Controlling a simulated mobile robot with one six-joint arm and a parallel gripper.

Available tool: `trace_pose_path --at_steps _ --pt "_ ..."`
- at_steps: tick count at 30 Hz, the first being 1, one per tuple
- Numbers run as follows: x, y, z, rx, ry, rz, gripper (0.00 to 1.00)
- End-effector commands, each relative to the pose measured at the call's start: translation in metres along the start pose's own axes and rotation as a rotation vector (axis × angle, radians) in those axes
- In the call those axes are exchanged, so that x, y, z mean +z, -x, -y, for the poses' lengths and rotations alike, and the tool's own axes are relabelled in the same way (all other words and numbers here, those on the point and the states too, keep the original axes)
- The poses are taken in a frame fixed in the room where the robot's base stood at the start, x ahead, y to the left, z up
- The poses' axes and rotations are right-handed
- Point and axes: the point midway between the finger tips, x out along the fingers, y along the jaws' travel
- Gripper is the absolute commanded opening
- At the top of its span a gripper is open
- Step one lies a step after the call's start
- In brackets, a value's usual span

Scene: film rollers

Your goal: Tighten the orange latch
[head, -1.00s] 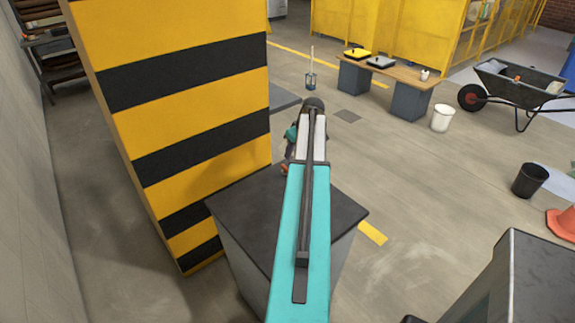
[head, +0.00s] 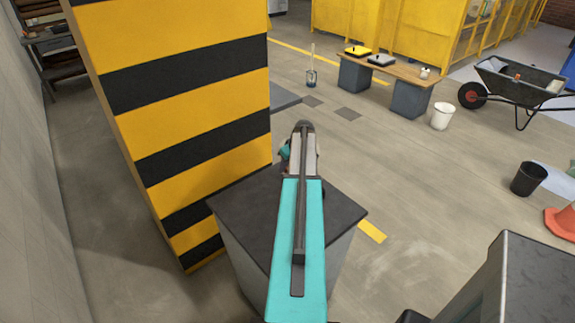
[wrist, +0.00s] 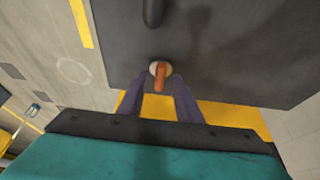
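The orange latch (wrist: 160,79) shows in the wrist view, on a pale round base set in a dark grey panel (wrist: 230,55). My gripper (wrist: 156,88) is open. Its two dark purple fingers point at the panel, one on each side of the latch's lower end. The latch sits between the fingertips, and I cannot tell whether either finger touches it. In the head view my own arm hides the latch and most of the gripper.
A dark handle (wrist: 153,12) stands above the latch on the panel. In the head view a striped yellow-black pillar (head: 190,110) is close on the left, and a dark-topped cabinet (head: 335,213) lies under my arm. Open floor (head: 430,180) is at the right.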

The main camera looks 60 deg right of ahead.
Motion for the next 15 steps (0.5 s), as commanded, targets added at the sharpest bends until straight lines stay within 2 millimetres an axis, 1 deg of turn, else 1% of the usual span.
trace_pose_path --at_steps 10,11,15 --pt "0.0005 -0.0027 -0.0004 0.001 0.000 0.000 0.31" --pt "0.0006 -0.0027 -0.0004 0.001 0.000 0.000 0.30" --pt "0.0007 -0.0025 -0.0006 0.001 -0.001 0.000 0.06"
